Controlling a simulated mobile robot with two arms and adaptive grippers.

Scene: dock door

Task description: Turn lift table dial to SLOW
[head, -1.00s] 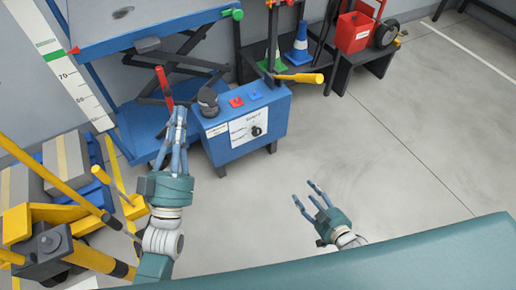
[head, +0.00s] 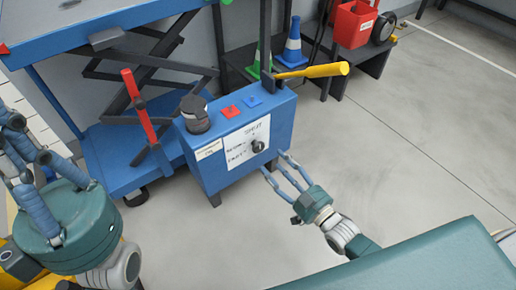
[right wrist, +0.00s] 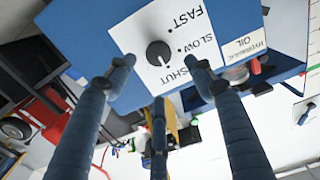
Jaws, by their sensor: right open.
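The black dial (head: 257,146) is on the white label plate on the front of the blue control box (head: 218,178). In the right wrist view the dial (right wrist: 158,53) sits beside the printed words FAST, SLOW and SHUT; I cannot tell clearly which word it points to. My right gripper (head: 274,162) is open and empty, just below and in front of the dial. In its wrist view the three fingers spread around the dial from below, with no clear contact. My left gripper (head: 25,150) is large at the left edge, away from the dial; its fingertips are partly cut off.
The blue lift table (head: 110,35) with a red lever (head: 139,106) stands left. The floor to the right is clear.

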